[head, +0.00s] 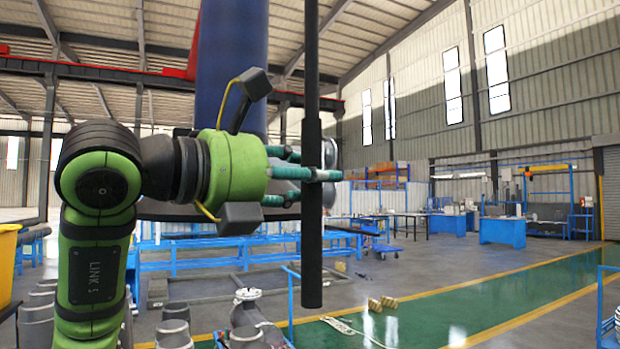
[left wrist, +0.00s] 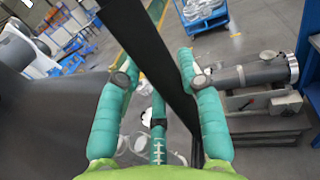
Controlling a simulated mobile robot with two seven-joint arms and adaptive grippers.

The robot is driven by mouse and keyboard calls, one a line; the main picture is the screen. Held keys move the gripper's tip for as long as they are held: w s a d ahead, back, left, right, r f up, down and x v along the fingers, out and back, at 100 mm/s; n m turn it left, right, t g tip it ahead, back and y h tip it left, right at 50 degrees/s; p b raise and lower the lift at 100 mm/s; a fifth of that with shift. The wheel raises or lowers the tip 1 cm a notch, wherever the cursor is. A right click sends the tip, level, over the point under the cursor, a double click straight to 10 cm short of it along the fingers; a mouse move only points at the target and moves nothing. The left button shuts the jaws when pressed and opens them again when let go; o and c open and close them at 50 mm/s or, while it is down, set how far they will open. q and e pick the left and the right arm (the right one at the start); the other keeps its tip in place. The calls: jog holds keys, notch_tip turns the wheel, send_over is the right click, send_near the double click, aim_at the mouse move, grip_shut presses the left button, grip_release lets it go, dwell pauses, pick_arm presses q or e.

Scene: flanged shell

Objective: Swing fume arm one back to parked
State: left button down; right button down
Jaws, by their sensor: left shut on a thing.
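A long black vertical bar (head: 312,250), which looks like the handle of the fume arm, hangs down in the middle of the head view. My left gripper (head: 318,174) is shut on it, its teal fingers reaching across from the left. In the left wrist view the bar (left wrist: 150,55) runs slantwise between the fingers. A thick blue tube (head: 234,50), apparently part of the fume arm, rises behind my gripper. A dark rim, perhaps its hood, shows partly behind the gripper. I cannot read which fume arm is number one. My right gripper is not in view.
A flanged grey pipe (left wrist: 250,76) lies on a stand at right in the left wrist view. Several grey pipe pieces stand on the floor at lower left in the head view. Blue benches (head: 502,231) are far back. The green floor lane (head: 450,308) at right looks mostly clear.

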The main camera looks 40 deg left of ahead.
pick_arm(q)
jog(key=shift+s, duration=0.1)
jog(key=c, duration=0.8)
grip_release()
jog(key=shift+s+r, duration=0.1)
jog(key=shift+s, duration=0.1)
jog(key=v, duration=1.2)
jog(key=shift+a, duration=0.1)
